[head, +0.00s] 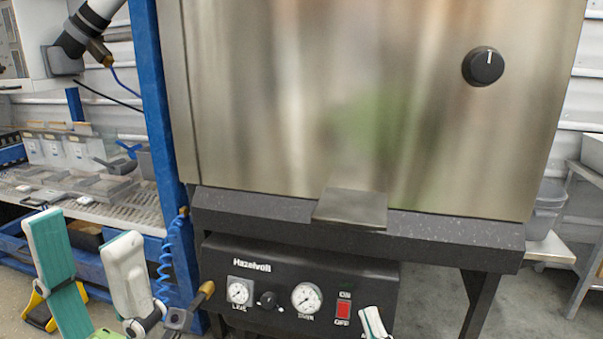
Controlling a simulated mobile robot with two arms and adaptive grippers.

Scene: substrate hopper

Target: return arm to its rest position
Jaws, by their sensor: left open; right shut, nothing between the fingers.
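My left gripper (85,228) is at the lower left, its two white and teal fingers pointing up and standing wide apart with nothing between them. My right gripper (373,322) shows only as a small white and teal tip at the bottom edge, in front of the control panel. It is shut and empty; the rest of it is out of view. The steel hopper (300,90) stands upright ahead, with a black knob (483,66) at its upper right. Neither gripper appears to hold anything of the hopper.
A black control panel (285,262) with gauges (307,297) and a red switch (343,309) sits under the hopper. A blue post (150,100) and coiled blue hose (172,255) stand left. Shelves with clear bins (75,150) are behind. A metal table (590,185) is at right.

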